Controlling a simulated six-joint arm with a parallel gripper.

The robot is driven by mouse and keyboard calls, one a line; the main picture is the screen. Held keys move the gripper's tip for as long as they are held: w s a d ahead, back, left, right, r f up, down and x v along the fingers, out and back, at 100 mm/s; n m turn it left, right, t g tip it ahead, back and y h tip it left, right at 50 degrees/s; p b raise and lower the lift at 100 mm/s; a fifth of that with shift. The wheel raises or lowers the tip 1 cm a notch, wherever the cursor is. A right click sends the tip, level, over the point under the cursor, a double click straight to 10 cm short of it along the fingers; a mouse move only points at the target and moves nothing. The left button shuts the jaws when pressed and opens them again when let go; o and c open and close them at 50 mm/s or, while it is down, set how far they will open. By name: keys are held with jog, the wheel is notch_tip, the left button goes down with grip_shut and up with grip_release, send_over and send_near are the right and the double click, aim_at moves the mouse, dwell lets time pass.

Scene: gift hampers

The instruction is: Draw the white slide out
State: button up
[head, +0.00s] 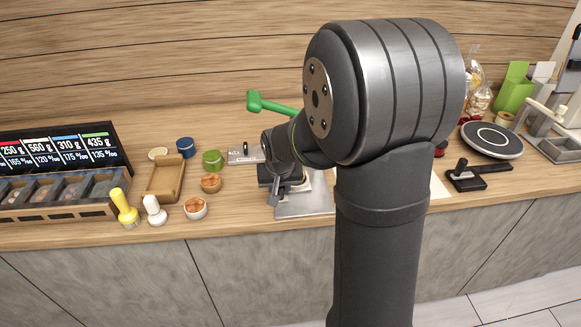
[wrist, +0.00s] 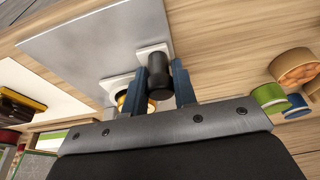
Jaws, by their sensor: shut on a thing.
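In the wrist view, a black cylindrical knob (wrist: 159,82) sits between the two blue fingers of my gripper (wrist: 162,85), which is shut on it. A white block, seemingly the white slide (wrist: 150,50), shows just behind the knob, at the edge of a flat grey metal plate (wrist: 95,45). A second white block (wrist: 113,83) with a yellowish part shows left of the fingers. In the head view, my gripper (head: 276,190) is low over the metal plate (head: 305,206). My own arm hides much of the fixture there, and the slide cannot be made out clearly.
Left of the gripper stand small bowls (head: 196,208), a green tin (head: 213,160), a tan tray (head: 165,180) and white and yellow stampers (head: 154,211). A green-handled tool (head: 272,106) rises behind. A black-handled tool (head: 478,177) and round scale (head: 491,140) are at right.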

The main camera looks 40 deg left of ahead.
jog(key=shift+s+d, duration=1.4)
jog(key=shift+d, duration=0.05)
jog(key=o, duration=0.8)
jog(key=shift+r, duration=0.15)
jog(key=shift+r, duration=3.35)
jog(key=v, duration=1.7)
jog(key=shift+r, duration=0.2)
